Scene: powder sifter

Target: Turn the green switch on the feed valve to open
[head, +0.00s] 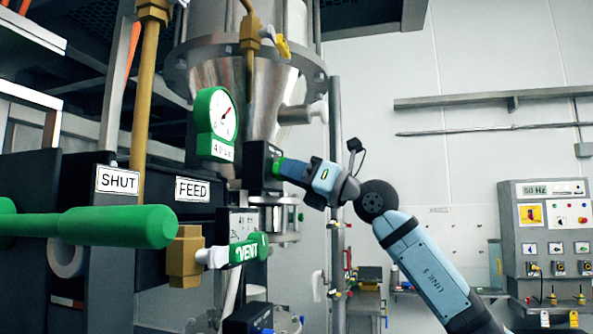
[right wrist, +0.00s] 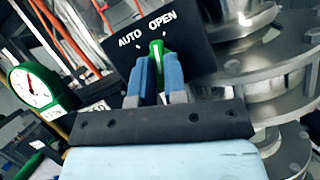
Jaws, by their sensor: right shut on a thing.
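The green switch (right wrist: 157,48) sits on a black panel (right wrist: 196,48) with the white words AUTO and OPEN, tilted in the right wrist view. My right gripper (right wrist: 159,82) is shut on the switch, with a blue finger on each side. The switch stands below the two words; which mark it points at is hard to tell. In the head view, the black panel (head: 261,163) shows edge-on beside the steel hopper, and my right gripper (head: 288,170) reaches it from the right. A bit of green (head: 277,168) shows at the fingertips. My left gripper is not in view.
A green-rimmed gauge (head: 218,124) stands left of the panel. A long green handle (head: 112,226) and a green VENT handle (head: 248,249) stick out in front. The steel hopper (head: 270,103) is behind. A control cabinet (head: 515,245) stands at the far right.

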